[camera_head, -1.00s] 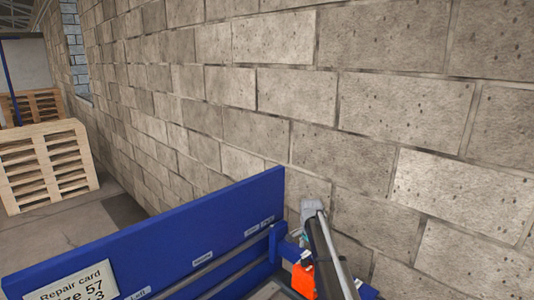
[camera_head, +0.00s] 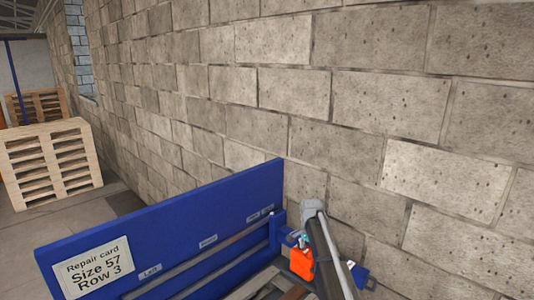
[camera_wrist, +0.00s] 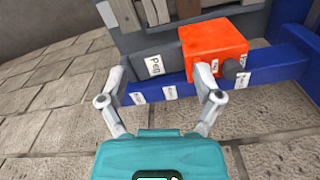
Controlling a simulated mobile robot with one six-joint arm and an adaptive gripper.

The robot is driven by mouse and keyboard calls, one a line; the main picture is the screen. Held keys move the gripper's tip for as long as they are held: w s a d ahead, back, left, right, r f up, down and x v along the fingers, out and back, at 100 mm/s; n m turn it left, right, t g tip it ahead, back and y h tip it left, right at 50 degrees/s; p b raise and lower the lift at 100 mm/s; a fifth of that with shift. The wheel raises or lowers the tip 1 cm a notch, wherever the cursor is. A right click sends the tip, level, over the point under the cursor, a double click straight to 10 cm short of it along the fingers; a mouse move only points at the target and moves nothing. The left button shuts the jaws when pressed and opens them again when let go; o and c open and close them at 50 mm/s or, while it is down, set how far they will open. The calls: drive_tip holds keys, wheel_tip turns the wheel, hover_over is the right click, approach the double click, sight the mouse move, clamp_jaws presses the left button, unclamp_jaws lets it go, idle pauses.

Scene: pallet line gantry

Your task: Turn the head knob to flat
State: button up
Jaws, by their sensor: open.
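An orange block (camera_wrist: 213,48) sits on a blue rail in the wrist view. A dark round knob (camera_wrist: 231,68) shows at its lower right, between small white labels too small to read. Which way the knob points cannot be told. My gripper (camera_wrist: 158,78) is open and empty. Its right fingertip overlaps the front of the orange block, just left of the knob; contact cannot be told. In the head view the orange block (camera_head: 302,264) is below the end of my arm, and the knob cannot be made out.
A blue board (camera_head: 170,222) carries a repair card (camera_head: 93,266) reading "Size 57, Row 3". A label (camera_wrist: 154,66) reading "Pen" is left of the orange block. A block wall (camera_head: 350,100) rises close behind. Wooden pallets (camera_head: 50,160) stand at the far left, with floor before them.

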drive_tip(key=s+f+n+b, duration=0.5)
drive_tip(key=s+f+b, duration=0.3)
drive_tip(key=s, duration=0.8)
drive_tip(key=s+d+f+n+b, duration=0.1)
drive_tip(key=s+f+n+b, duration=0.5)
drive_tip(key=s, duration=0.9)
wheel_tip(320, 180, down, 4)
drive_tip(key=b, duration=0.3)
drive_tip(key=shift+s, duration=0.4)
